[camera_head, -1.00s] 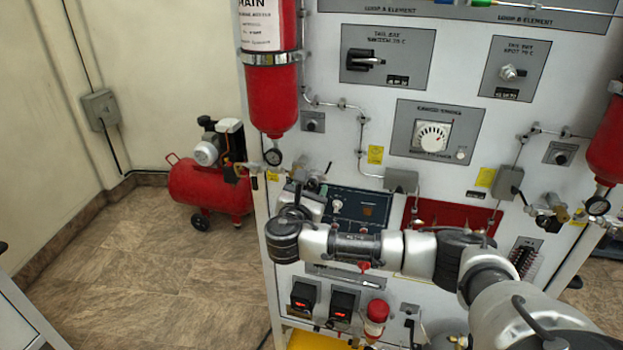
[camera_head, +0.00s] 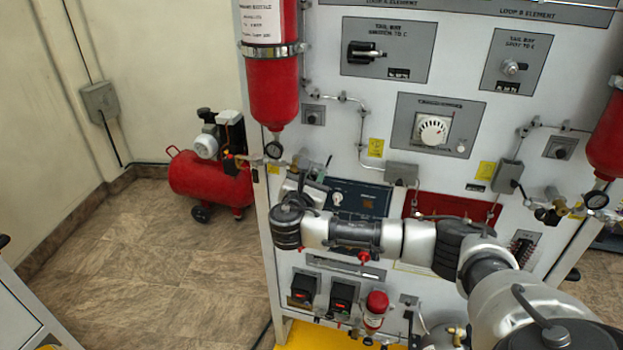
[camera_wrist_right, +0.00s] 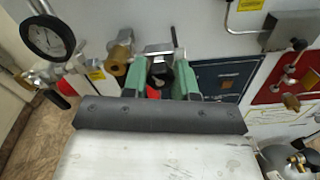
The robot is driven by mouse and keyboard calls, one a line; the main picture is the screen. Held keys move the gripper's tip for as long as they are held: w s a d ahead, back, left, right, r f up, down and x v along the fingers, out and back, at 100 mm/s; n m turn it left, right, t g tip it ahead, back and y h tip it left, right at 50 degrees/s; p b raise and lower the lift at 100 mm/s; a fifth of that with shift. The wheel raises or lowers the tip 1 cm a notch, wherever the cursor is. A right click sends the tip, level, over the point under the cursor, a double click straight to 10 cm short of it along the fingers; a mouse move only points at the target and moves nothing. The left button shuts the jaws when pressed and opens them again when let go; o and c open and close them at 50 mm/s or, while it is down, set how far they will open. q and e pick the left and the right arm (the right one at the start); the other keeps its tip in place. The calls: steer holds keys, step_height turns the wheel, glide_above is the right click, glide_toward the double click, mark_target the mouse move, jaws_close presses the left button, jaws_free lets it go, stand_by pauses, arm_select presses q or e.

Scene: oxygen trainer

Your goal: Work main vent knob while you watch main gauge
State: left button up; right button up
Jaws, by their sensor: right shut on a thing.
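The main gauge (camera_head: 273,150) is a small round dial under the red cylinder (camera_head: 273,95) on the left of the panel. It shows larger in the right wrist view (camera_wrist_right: 48,37), with a white face; I cannot read its needle surely. My right gripper (camera_head: 316,172) is at the panel just right of the gauge. In the right wrist view its green fingers (camera_wrist_right: 160,66) are shut on a dark knob (camera_wrist_right: 159,68), which I take for the main vent knob. The fingers hide most of it. My left gripper is not in view.
A brass fitting (camera_wrist_right: 119,60) sits close left of the fingers. A grey box (camera_head: 401,174) with piping is to the right. A red compressor (camera_head: 210,187) stands on the floor by the wall. Open floor (camera_head: 130,270) lies left of the panel.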

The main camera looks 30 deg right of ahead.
steer(key=shift+f+m+b, duration=0.1)
steer(key=shift+m+b, duration=2.25)
steer(key=shift+m, duration=0.75)
steer(key=o, duration=0.9)
steer(key=shift+s+a, duration=0.1)
